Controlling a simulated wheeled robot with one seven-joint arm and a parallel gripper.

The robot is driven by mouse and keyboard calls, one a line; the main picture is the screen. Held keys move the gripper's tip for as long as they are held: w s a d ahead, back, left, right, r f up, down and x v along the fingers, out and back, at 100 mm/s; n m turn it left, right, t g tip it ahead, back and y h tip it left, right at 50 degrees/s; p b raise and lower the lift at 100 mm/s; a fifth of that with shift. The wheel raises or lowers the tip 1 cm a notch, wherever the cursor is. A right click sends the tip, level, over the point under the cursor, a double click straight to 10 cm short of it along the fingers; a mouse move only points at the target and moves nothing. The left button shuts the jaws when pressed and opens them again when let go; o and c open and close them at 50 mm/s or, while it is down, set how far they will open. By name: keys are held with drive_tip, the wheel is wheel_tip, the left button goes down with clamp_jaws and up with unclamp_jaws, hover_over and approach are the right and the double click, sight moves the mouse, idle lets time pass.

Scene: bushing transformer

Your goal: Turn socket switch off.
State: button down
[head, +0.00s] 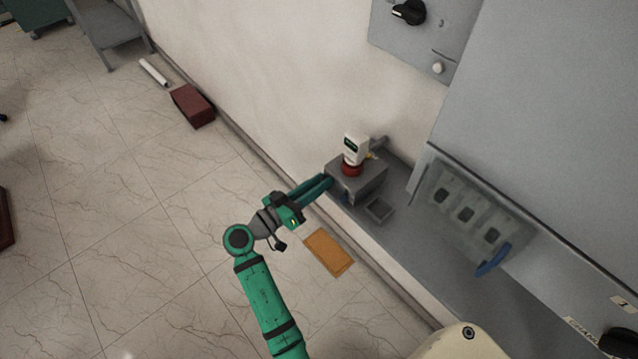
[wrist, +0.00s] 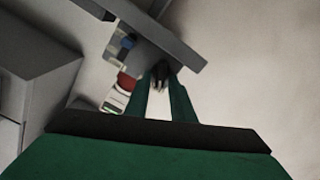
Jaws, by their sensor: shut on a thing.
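A grey socket box (head: 357,181) stands on the ledge along the wall in the head view. My green gripper (head: 328,182) reaches its left side, with the fingertips touching or very near it. In the wrist view my gripper (wrist: 161,88) has its fingers closed around a small dark part, which looks like the socket switch (wrist: 161,70), on the grey box. In the head view this part is hidden behind the fingers. Its exact angle is too small and dark to tell.
A white device (head: 355,147) with a red base (head: 352,169) sits on top of the box. A small grey tray (head: 379,210) is beside it. A grey panel with a blue handle (head: 493,261) stands to the right. An orange board (head: 328,253) lies on the floor below.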

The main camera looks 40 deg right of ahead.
drive_tip(key=n, duration=0.8)
drive_tip(key=f+n, duration=0.1)
drive_tip(key=n, duration=0.3)
drive_tip(key=shift+w+n, duration=0.3)
idle(0.4)
drive_tip(key=c, duration=1.8)
unclamp_jaws()
drive_tip(key=shift+a, duration=0.1)
drive_tip(key=a, duration=1)
drive_tip(key=shift+s+a, duration=0.35)
drive_tip(key=shift+s, duration=0.1)
